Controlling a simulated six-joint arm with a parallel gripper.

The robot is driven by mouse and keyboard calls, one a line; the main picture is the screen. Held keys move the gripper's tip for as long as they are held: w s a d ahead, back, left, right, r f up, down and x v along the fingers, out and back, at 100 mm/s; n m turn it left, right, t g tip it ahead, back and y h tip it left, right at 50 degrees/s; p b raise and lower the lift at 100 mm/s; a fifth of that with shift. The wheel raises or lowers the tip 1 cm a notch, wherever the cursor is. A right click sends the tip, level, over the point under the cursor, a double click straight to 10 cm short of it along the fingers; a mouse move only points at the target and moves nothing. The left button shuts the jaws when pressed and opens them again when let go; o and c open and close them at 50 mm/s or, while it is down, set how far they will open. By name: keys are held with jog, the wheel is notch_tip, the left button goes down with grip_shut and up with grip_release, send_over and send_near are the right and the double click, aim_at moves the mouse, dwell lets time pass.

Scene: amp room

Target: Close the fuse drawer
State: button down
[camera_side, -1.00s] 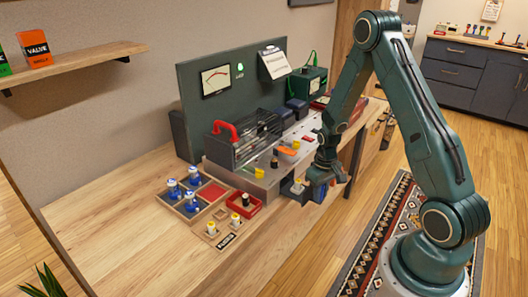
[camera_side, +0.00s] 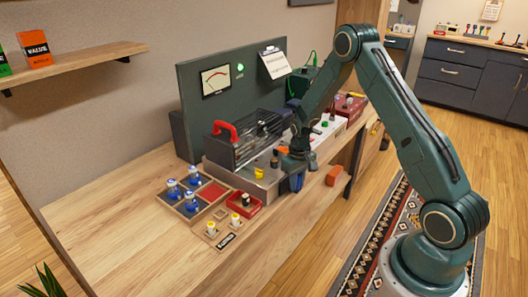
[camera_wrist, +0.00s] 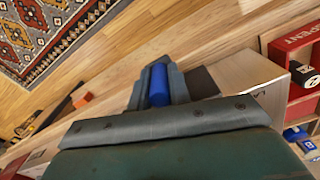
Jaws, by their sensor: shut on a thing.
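My gripper (camera_side: 292,180) is at the front face of the grey amp chassis (camera_side: 250,183) in the side view. Its fingers are shut on a blue cylinder (camera_wrist: 158,85), which lies between them in the wrist view. I cannot tell whether this is the drawer's handle or a loose piece.
A red tray (camera_side: 251,210) and a wooden tray with blue-capped tubes (camera_side: 192,201) stand left of the gripper. An orange block (camera_side: 334,175) lies to its right, near the bench edge. A red handle (camera_side: 225,129) tops the chassis cage. The bench's front left is clear.

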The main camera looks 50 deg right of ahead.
jog(key=shift+w, duration=0.35)
jog(key=c, duration=1.6)
grip_release()
jog(key=o, duration=0.3)
jog(key=shift+s, duration=0.1)
jog(key=shift+r, duration=0.2)
notch_tip(320, 180, up, 14)
jog(key=shift+f, duration=0.25)
